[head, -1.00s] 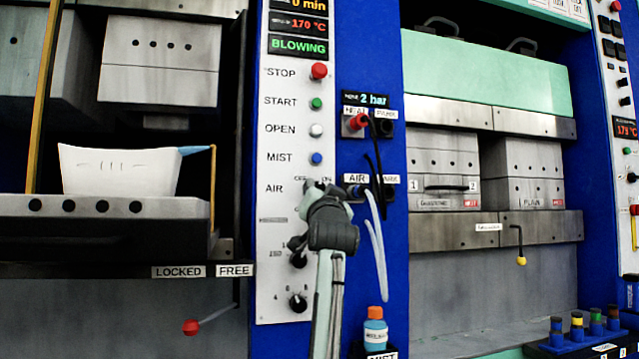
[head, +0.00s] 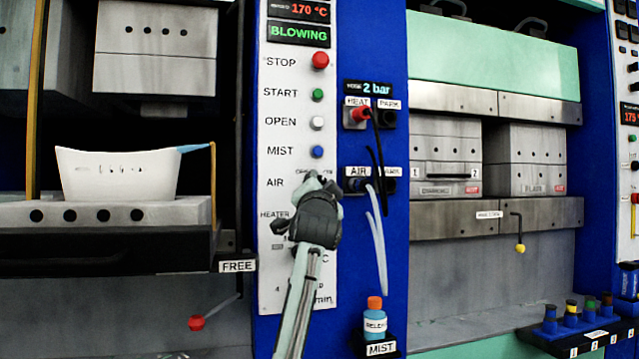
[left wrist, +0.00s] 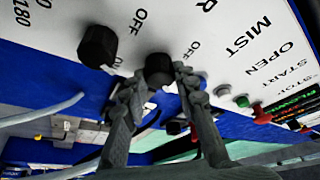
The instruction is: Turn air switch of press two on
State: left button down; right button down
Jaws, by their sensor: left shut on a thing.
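The control panel (head: 284,205) carries an AIR label, and my left gripper (head: 316,181) is at that row, covering most of the switch there. In the left wrist view, the two fingers of my left gripper (left wrist: 158,82) close around a round black knob (left wrist: 159,67), the air switch, one finger on each side. An OFF label shows near it; its pointer direction cannot be read. A second black knob (left wrist: 98,46) sits apart, beside the fingers. The green display (head: 299,34) reads BLOWING. My right gripper is not in view.
Above the AIR row are the red STOP (head: 320,61), green START (head: 317,95), white OPEN (head: 317,123) and blue MIST (head: 316,152) buttons. Hoses (head: 378,230) hang right of the panel. A release bottle (head: 375,318) stands below. A red-knobbed lever (head: 196,322) is lower left.

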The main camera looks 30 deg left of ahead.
pick_arm(q)
jog(key=c, duration=1.2)
grip_release()
jog(key=v, duration=1.2)
jog(key=shift+f, duration=0.15)
